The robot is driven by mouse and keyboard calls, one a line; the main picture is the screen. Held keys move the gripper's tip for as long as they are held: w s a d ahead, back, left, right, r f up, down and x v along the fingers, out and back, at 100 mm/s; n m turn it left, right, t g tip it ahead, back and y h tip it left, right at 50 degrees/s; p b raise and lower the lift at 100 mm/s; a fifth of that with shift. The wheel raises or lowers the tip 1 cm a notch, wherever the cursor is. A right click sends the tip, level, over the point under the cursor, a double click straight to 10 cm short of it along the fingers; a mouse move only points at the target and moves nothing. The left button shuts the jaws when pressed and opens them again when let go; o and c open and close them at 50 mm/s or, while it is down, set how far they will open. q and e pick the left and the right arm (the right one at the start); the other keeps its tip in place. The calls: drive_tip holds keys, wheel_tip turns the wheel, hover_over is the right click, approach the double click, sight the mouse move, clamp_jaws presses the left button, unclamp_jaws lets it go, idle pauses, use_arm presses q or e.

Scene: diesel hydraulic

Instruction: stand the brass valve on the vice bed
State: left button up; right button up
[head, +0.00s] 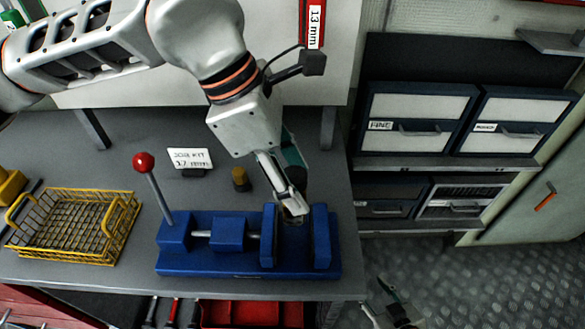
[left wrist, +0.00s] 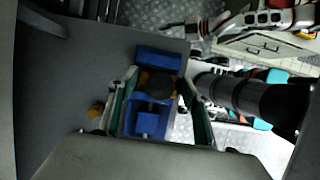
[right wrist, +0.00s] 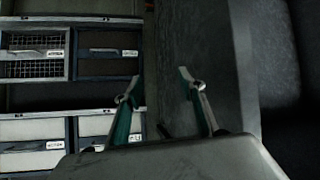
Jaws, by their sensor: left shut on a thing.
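My left gripper (head: 293,205) reaches down over the blue vice (head: 200,255), its fingertips between the two right-hand jaw blocks. It is shut on the brass valve (left wrist: 146,80), which shows a dark round top and brass-coloured sides in the left wrist view. The valve is over the vice bed between the blue blocks; whether its base touches the bed is hidden. In the head view the fingers and front jaw hide most of it. My right gripper (right wrist: 155,90) is open and empty; in the head view it is low at the right (head: 395,310), off the bench.
A small brass-coloured cylinder (head: 240,179) stands on the bench behind the vice. A red-knobbed lever (head: 144,162) rises at the vice's left end. A yellow wire basket (head: 75,225) is left. A job card (head: 190,158) stands behind. Drawer cabinets (head: 415,115) are right.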

use_arm(q)
drive_tip(key=shift+f+b, duration=0.4)
drive_tip(key=shift+f, duration=1)
wheel_tip(320, 180, down, 2)
drive_tip(key=shift+f+b, duration=0.1)
drive_tip(key=shift+b, duration=0.25)
wheel_tip(320, 180, down, 5)
drive_tip(key=b, duration=0.5)
drive_tip(key=shift+f+b, duration=0.2)
drive_tip(key=shift+b, duration=0.1)
drive_tip(key=shift+f, duration=0.25)
drive_tip(key=shift+f+b, duration=0.3)
drive_tip(key=shift+b, duration=0.15)
use_arm(e)
wheel_tip(320, 180, down, 8)
drive_tip(key=shift+s+a, duration=0.25)
drive_tip(key=shift+s, duration=0.1)
use_arm(q)
drive_tip(key=shift+f, duration=0.25)
use_arm(e)
drive_tip(key=shift+s+f+g, duration=0.15)
drive_tip(key=shift+f+g, duration=0.15)
drive_tip(key=shift+f, duration=0.2)
use_arm(q)
drive_tip(key=o, duration=1.3)
